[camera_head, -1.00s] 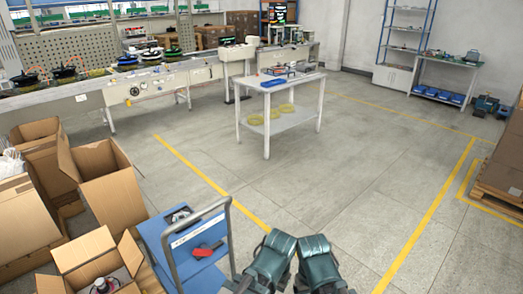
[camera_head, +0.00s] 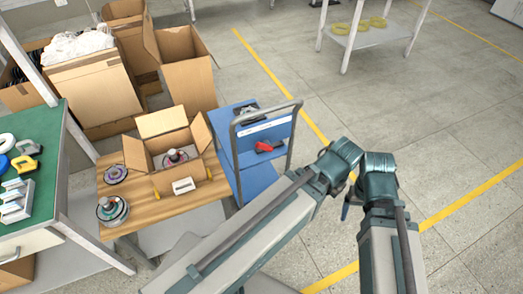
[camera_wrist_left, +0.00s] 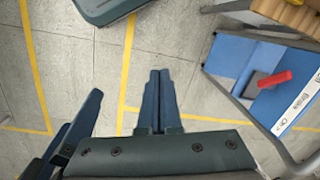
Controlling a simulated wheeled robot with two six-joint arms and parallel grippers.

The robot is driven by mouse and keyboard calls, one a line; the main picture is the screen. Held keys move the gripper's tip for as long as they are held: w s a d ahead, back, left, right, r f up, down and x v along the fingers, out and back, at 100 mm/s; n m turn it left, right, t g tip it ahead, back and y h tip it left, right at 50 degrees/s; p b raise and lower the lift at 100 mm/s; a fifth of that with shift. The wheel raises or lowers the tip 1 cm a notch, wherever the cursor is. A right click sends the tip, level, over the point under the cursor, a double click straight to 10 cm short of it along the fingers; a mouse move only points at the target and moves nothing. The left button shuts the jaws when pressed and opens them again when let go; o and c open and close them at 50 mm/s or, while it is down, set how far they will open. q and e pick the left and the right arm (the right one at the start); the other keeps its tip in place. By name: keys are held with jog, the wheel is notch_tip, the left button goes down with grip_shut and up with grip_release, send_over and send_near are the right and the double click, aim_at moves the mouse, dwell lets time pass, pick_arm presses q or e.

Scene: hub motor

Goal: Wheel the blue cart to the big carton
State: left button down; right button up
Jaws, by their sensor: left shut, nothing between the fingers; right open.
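The blue cart (camera_head: 270,165) stands left of my arms, with a grey push handle facing them. A tall open carton (camera_head: 185,75) stands behind the cart to the left, beside a large carton holding white bags (camera_head: 95,90); I cannot tell which is the big carton. My left gripper (camera_wrist_left: 156,75) is shut and empty, apart from the cart. My right gripper (camera_head: 347,203) is open and empty beside it, mostly hidden by the wrists.
A wooden-topped table (camera_head: 150,205) with a small open carton (camera_head: 172,155) stands close left of the cart. A green-topped bench (camera_head: 45,190) is at far left. A white table (camera_head: 385,35) stands at the back. Grey floor with yellow lines is free at right.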

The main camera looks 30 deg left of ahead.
pick_arm(q)
jog(key=c, duration=1.6)
grip_release()
jog(key=c, duration=1.3)
grip_release()
jog(key=shift+w+a+f, duration=0.1)
jog(key=shift+w+a, duration=0.05)
jog(key=shift+c, duration=0.2)
jog(key=o, duration=0.5)
jog(key=w+a+f+t+y+b, duration=0.1)
jog(key=w+a+f+y+b, duration=0.1)
jog(key=w+a+b, duration=0.1)
jog(key=shift+w+a+f+t, duration=0.15)
jog(key=shift+w+a+t, duration=0.15)
jog(key=shift+w+a, duration=0.25)
jog(key=shift+o, duration=1.2)
jog(key=w+a+t+y+b, duration=0.2)
jog(key=w+a+y+b, duration=0.1)
jog(key=w+a, duration=0.3)
jog(key=shift+w+a+f+t+b, duration=0.2)
jog(key=shift+a+f+t+b, duration=0.1)
jog(key=shift+a+b, duration=0.5)
jog(key=w+a+r+m+t+y+b, duration=0.4)
jog(key=w+a+r+t+y+b, duration=0.25)
jog(key=w+a, duration=0.25)
jog(key=b+x, duration=0.2)
jog(key=x, duration=1.1)
jog(key=shift+a+f+g, duration=0.25)
jog(key=shift+a+g, duration=0.1)
jog(key=shift+a, duration=0.05)
